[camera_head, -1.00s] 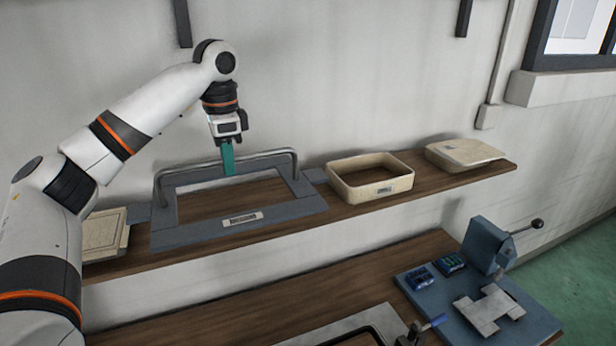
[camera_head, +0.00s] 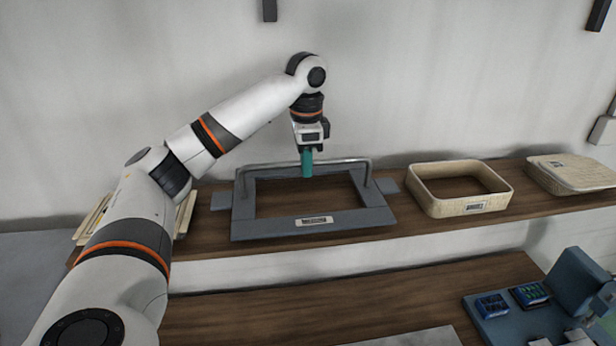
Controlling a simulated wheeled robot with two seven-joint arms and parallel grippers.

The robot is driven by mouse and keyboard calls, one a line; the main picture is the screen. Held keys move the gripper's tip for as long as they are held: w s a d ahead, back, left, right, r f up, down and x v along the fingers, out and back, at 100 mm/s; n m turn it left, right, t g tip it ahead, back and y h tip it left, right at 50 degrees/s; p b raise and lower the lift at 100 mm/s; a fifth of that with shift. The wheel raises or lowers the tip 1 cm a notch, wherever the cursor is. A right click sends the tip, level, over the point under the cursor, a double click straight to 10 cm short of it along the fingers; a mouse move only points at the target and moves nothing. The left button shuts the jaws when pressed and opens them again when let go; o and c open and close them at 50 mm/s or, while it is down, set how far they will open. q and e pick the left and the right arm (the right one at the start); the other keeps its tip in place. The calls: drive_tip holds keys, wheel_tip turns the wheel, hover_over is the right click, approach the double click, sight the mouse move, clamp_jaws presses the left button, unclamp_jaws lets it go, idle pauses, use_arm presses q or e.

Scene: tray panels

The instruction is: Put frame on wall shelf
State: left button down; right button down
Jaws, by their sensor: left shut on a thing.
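The frame (camera_head: 350,223) is a dark grey rectangle with an open middle, a label on its front bar and a raised metal handle along its back. It is on or just above the wooden wall shelf (camera_head: 410,222); I cannot tell if its full weight rests there. My left gripper (camera_head: 307,170), with green fingers, points down and is shut on the frame's handle. My left arm crosses the view from the lower left. My right gripper is not in view.
A cream open basket (camera_head: 460,206) stands on the shelf right of the frame, with a cream lidded box (camera_head: 570,173) further right. Cream panels (camera_head: 187,213) lie at the shelf's left end. A blue fixture (camera_head: 580,283) stands on the lower table (camera_head: 300,305).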

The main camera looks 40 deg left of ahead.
use_arm(q)
drive_tip(key=shift+s+d+f+p, duration=0.15)
drive_tip(key=shift+f+p, duration=0.3)
drive_tip(key=shift+f, duration=1.05)
drive_tip(key=c, duration=1.5)
unclamp_jaws()
drive_tip(key=shift+o, duration=0.2)
drive_tip(key=shift+r, duration=0.1)
wheel_tip(320, 180, up, 12)
drive_tip(key=shift+d+f, duration=0.1)
drive_tip(key=shift+s, duration=0.1)
